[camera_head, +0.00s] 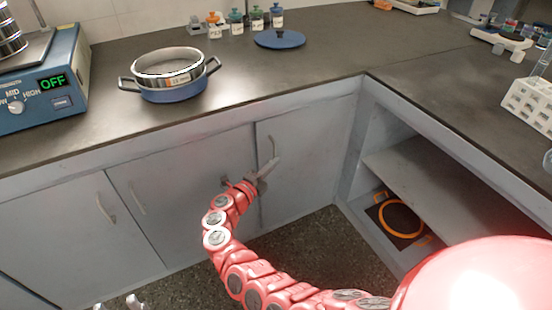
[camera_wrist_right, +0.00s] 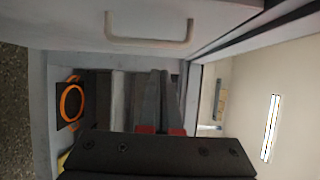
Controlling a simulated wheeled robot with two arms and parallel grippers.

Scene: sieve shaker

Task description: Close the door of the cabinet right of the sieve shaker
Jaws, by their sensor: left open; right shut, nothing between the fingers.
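The sieve shaker (camera_head: 40,85) is the blue unit at the left of the counter, its display reading OFF. Below the counter to its right are grey cabinet doors; the rightmost door (camera_head: 305,165) has a vertical handle (camera_head: 271,148). This door looks about flush in the head view; a small gap cannot be ruled out. My right gripper (camera_head: 265,172) is shut and empty, in front of the doors just below that handle. In the right wrist view my fingers (camera_wrist_right: 160,100) point towards a panel with a handle (camera_wrist_right: 150,40). My left gripper (camera_head: 118,304) is open at the bottom edge, mostly cut off.
An open shelf compartment (camera_head: 440,185) right of the doors holds an orange ring (camera_head: 400,218). A blue pan with a sieve (camera_head: 170,75), a blue lid (camera_head: 280,39), small jars (camera_head: 255,18) and a white rack (camera_head: 530,105) stand on the counter. Speckled floor (camera_head: 290,235) is clear below.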

